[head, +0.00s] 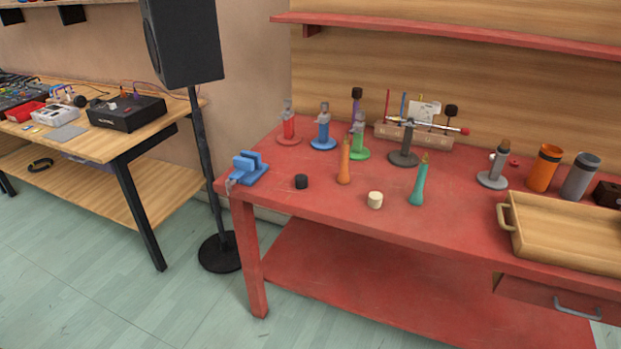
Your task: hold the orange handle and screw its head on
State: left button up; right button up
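An orange handle (345,161) stands upright on the red workbench (330,205), narrow towards its top. A short black cylindrical head (301,182) lies on the bench to its left. A short cream cylindrical head (375,200) lies in front and to its right. I cannot tell which head belongs to the orange handle. A teal handle (418,183) stands slightly tilted further right. Neither of my grippers shows in the head view.
A blue vise (247,168) sits at the bench's left corner. Red, blue, green and grey stands (323,130) line the back, with a wooden rack of mallets (440,140). A wooden tray (565,235), orange cup (544,168) and grey cup (580,177) are at right. The front middle is mostly clear.

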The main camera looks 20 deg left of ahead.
aim_at(343, 177)
jog(key=i+l+u, duration=0.1)
jog(key=u, duration=0.3)
jog(key=i+l+u, duration=0.1)
jog(key=u, duration=0.35)
jog(key=i+l+u, duration=0.1)
jog(key=l, duration=0.2)
jog(key=i+l, duration=0.2)
jog(key=i+l+u, duration=0.15)
jog(key=l, duration=0.3)
jog(key=i+l+u, duration=0.1)
jog(key=l, duration=0.2)
jog(key=i+l, duration=0.15)
jog(key=l, duration=0.2)
jog(key=u, duration=0.05)
